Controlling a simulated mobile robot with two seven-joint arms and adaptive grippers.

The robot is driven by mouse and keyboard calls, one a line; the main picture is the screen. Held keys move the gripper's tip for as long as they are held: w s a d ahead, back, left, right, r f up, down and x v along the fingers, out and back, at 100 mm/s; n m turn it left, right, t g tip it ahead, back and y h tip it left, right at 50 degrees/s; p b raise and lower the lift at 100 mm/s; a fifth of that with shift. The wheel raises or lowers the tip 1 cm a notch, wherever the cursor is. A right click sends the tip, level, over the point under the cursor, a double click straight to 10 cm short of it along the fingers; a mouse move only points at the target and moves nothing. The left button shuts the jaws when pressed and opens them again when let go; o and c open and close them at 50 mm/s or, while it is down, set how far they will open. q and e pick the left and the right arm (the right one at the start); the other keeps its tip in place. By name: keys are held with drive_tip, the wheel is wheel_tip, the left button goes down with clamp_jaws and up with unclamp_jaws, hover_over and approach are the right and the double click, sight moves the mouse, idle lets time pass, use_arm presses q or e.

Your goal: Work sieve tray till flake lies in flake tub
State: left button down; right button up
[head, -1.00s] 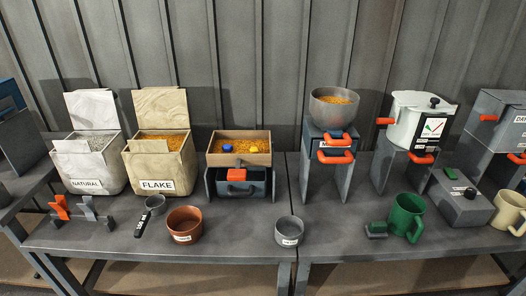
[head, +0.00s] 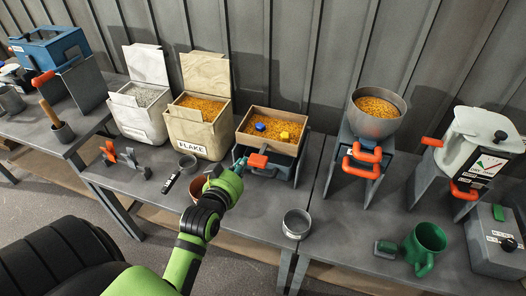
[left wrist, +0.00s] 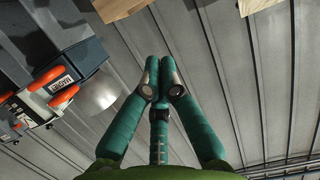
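The sieve tray (head: 240,140) is a wooden box of orange-yellow grain with a blue and a yellow knob in it, on a grey stand. An orange handle (head: 258,160) shows on its front. My left gripper (head: 241,163) is beside this handle; contact cannot be told. In the left wrist view its fingertips (left wrist: 159,68) are together with nothing visible between them. A brown tub (head: 197,186), its label hidden, is partly behind my left gripper. A beige bin labelled FLAKE (head: 199,135) holds orange flakes, left of the tray. My right gripper is out of view.
A white bin (head: 138,117) stands left of the FLAKE bin. A grey cup (head: 297,224) stands on the bench front. A metal bowl of grain (head: 374,119) on a stand and a green mug (head: 424,246) are at right. Bare bench lies around the cup.

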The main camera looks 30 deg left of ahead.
use_arm(q)
drive_tip(key=shift+s+a, duration=0.1)
drive_tip(key=p, duration=0.1)
hover_over(254, 163)
drive_tip(key=shift+w+a+f, duration=0.1)
drive_tip(key=shift+f, duration=0.55)
drive_tip(key=shift+w+a+f, duration=0.1)
drive_tip(key=shift+f, duration=0.5)
wheel_tip(254, 163, down, 3)
drive_tip(key=shift+s+d+r, duration=0.1)
drive_tip(key=shift+f, duration=0.65)
drive_tip(key=shift+s+f, duration=0.1)
